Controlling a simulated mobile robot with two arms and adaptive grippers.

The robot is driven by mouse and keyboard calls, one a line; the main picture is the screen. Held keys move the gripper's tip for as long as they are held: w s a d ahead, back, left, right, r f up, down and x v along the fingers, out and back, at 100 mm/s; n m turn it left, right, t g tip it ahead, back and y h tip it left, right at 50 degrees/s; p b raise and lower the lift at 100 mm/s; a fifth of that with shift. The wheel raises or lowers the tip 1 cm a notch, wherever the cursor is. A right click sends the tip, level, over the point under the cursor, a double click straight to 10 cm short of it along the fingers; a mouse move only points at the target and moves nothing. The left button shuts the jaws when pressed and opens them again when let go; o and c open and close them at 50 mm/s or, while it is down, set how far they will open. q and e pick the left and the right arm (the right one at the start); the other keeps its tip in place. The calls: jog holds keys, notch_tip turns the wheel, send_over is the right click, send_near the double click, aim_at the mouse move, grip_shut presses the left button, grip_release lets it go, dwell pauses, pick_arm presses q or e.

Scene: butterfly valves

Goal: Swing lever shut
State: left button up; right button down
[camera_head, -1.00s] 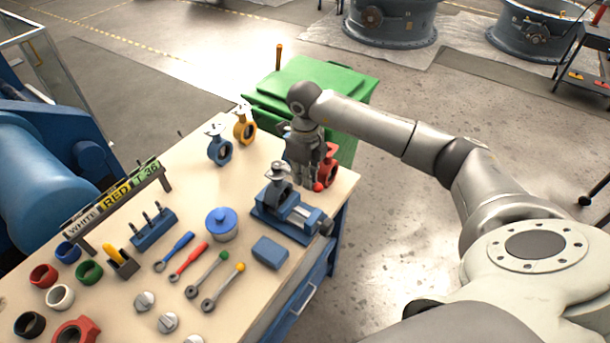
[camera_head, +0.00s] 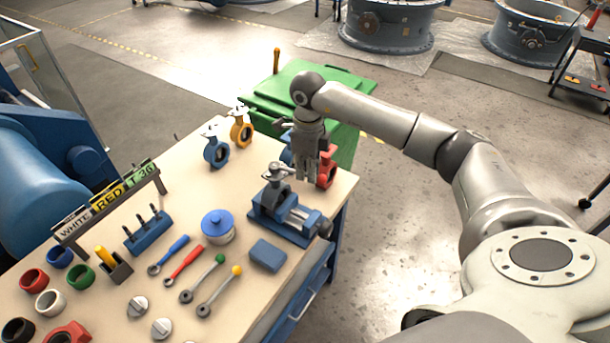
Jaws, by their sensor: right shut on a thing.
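A grey butterfly valve (camera_head: 276,181) stands upright in a blue vise (camera_head: 288,217) near the table's back right corner. Its round top (camera_head: 276,170) shows. My right gripper (camera_head: 305,176) points down just right of and behind this valve. Its fingers are shut on the lever, which they mostly hide, so its exact angle cannot be told. My left gripper is not in view.
A red valve (camera_head: 327,174) stands close behind my right gripper. A blue valve (camera_head: 216,151) and a yellow valve (camera_head: 241,130) stand further left. A blue-lidded pot (camera_head: 217,225) and several tools lie in front. A green cabinet (camera_head: 318,82) is behind.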

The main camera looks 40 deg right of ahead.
jog(key=w+d+n+b, duration=0.2)
jog(key=w+n+b, duration=0.3)
jog(key=w+n, duration=0.6)
jog(key=n, duration=0.5)
jog(key=shift+d+b, duration=0.35)
jog(key=shift+d, duration=0.05)
dwell(1.4)
jog(key=shift+f, duration=0.1)
jog(key=c, duration=1.5)
grip_release()
jog(key=shift+d, duration=0.1)
jog(key=shift+o, duration=0.2)
